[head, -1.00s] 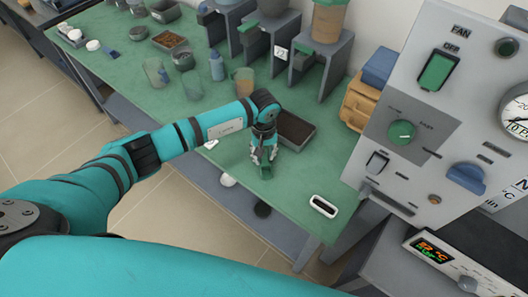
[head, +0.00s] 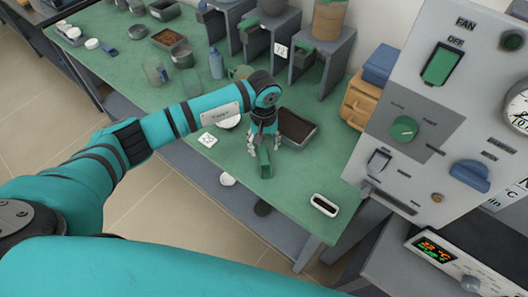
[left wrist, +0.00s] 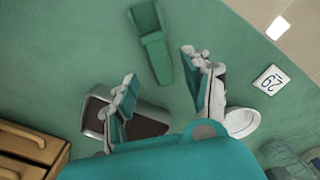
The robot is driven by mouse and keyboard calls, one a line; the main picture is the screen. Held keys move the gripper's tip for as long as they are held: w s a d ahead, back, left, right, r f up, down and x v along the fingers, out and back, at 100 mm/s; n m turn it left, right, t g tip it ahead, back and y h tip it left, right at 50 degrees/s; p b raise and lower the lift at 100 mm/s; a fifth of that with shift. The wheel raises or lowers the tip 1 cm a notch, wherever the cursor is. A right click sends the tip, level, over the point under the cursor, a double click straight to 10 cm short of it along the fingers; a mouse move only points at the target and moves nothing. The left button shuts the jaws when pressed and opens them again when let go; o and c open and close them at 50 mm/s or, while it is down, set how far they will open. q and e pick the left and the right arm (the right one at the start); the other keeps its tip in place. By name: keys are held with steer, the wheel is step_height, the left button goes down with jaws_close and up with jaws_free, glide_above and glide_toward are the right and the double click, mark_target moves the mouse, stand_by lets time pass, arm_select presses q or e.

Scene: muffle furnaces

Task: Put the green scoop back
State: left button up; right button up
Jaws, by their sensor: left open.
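The green scoop (head: 265,164) lies on the green bench top near its front edge. It also shows in the left wrist view (left wrist: 153,46), lying beyond my fingertips. My left gripper (head: 264,141) is just behind the scoop in the head view, pointing down. In the left wrist view its fingers (left wrist: 162,74) are spread wide with nothing between them. The scoop looks apart from both fingers. My right gripper is in neither view.
A dark-filled tray (head: 298,128) is right beside my left gripper. A numbered card (head: 208,139) and a white round dish (left wrist: 241,122) lie nearby. Dispenser stands (head: 325,62) and a control panel (head: 430,110) rise behind and right.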

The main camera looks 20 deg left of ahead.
mark_target(264, 155)
arm_select(q)
step_height(264, 155, up, 8)
steer(key=b, duration=0.1)
steer(key=shift+f+b, duration=0.15)
steer(key=shift+b, duration=0.25)
